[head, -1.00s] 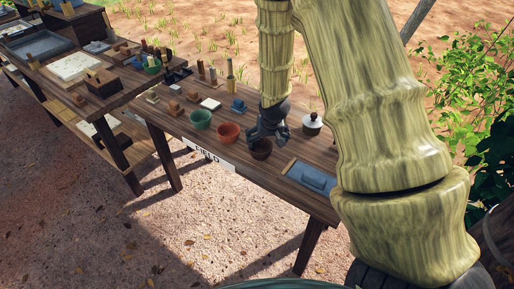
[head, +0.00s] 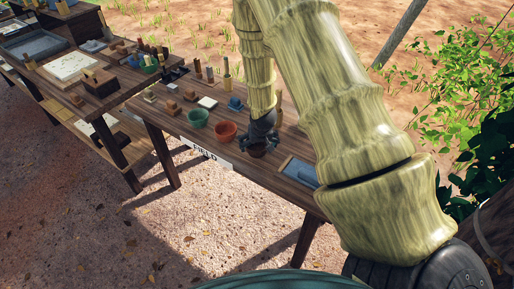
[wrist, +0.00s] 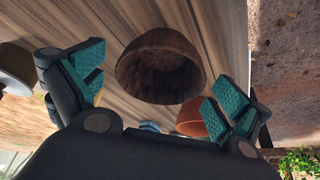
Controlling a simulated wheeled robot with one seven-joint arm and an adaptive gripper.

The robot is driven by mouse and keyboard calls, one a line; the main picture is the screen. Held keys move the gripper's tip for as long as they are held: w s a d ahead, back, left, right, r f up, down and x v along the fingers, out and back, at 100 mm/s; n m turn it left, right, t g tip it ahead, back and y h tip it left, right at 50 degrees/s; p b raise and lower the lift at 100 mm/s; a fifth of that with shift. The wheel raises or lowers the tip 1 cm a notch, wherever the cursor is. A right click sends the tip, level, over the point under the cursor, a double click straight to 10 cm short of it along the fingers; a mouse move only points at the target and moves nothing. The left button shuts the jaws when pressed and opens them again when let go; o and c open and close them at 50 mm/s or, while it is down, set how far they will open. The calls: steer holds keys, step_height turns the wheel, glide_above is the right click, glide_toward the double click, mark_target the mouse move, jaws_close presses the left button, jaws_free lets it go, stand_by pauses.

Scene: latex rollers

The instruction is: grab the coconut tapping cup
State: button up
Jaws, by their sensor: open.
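The coconut tapping cup is a dark brown, round bowl (wrist: 158,72) in the middle of the wrist view, its open mouth facing the camera. In the head view the coconut cup (head: 257,152) shows near the front edge of the table, partly covered by my gripper (head: 262,132). In the wrist view my gripper (wrist: 155,94) is open, with one teal-padded finger on each side of the cup. The cup lies between and beyond the fingertips, and I see no contact. In the head view my gripper is just above and behind the cup.
A terracotta cup (head: 225,132) and a green cup (head: 198,118) stand to the left on the wooden table (head: 170,120). A blue tray (head: 300,171) lies close on the right. A sign (head: 207,153) hangs on the front edge.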

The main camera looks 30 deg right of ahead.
mark_target(257, 148)
steer(key=shift+p+x, duration=0.4)
steer(key=shift+x, duration=0.95)
steer(key=shift+w, duration=0.1)
steer(key=c, duration=1)
